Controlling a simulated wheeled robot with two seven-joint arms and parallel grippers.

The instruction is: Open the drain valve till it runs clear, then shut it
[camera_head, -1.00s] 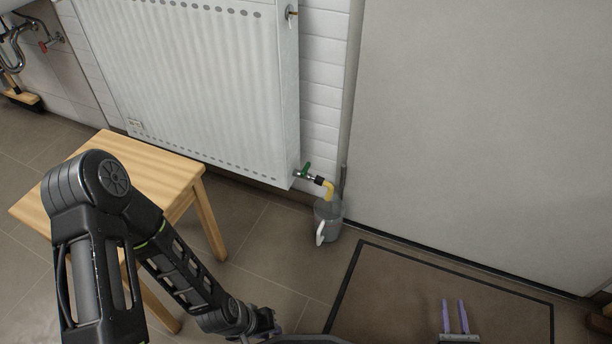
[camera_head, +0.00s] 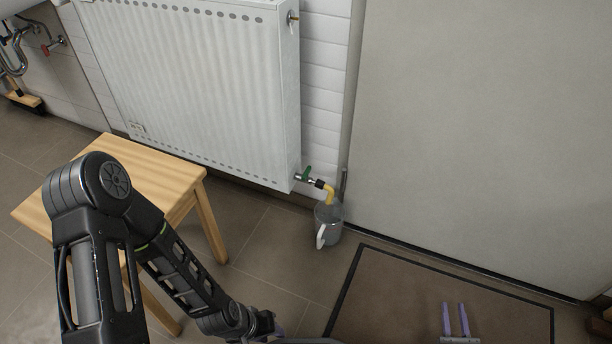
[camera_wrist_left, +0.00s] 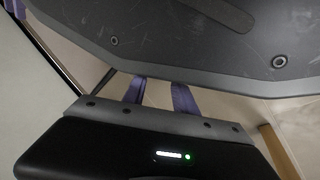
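The drain valve with a green handle (camera_head: 306,172) sits at the radiator's lower right corner in the head view. A yellow bent spout or hose (camera_head: 329,194) leads from its dark fitting down to a grey jug (camera_head: 328,225) on the floor. I cannot tell whether water runs. My left gripper (camera_wrist_left: 159,90) shows two purple fingers apart with nothing seen between them; my grey body part hides their tips in the left wrist view. In the head view it is mostly hidden at the bottom edge. My right gripper (camera_head: 455,318) is open and empty over the mat, apart from the valve and jug.
The white radiator (camera_head: 200,90) hangs on the tiled wall. A wooden stool or small table (camera_head: 160,165) stands left, behind my left arm. A dark-bordered mat (camera_head: 400,290) lies before the pale door or panel (camera_head: 480,130). Floor between stool and jug is clear.

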